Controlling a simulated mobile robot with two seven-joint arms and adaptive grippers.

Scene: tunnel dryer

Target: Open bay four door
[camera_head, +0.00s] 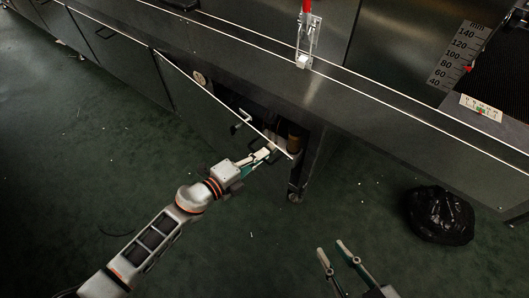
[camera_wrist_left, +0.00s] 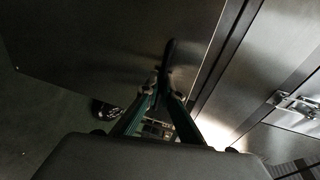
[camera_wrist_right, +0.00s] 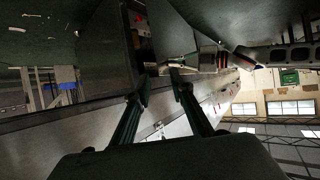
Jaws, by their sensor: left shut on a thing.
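The bay door (camera_head: 200,112) is a dark metal panel under the long counter, and it stands partly open, its right edge swung out from the frame. My left gripper (camera_head: 268,152) is at this edge of the door. In the left wrist view its fingers (camera_wrist_left: 168,92) are shut on a dark upright door handle (camera_wrist_left: 170,57) on the door panel (camera_wrist_left: 105,40). The bay's interior shows only in part behind the door. My right gripper (camera_head: 332,248) is open and empty, low over the floor and apart from the door; its spread fingers also show in the right wrist view (camera_wrist_right: 160,90).
The long metal counter (camera_head: 400,115) runs above the bays. A red-handled clamp (camera_head: 304,45) stands on it. A black bag (camera_head: 440,214) lies on the floor at right. More closed doors (camera_head: 110,55) are at the left. The green floor before the open door is mostly clear.

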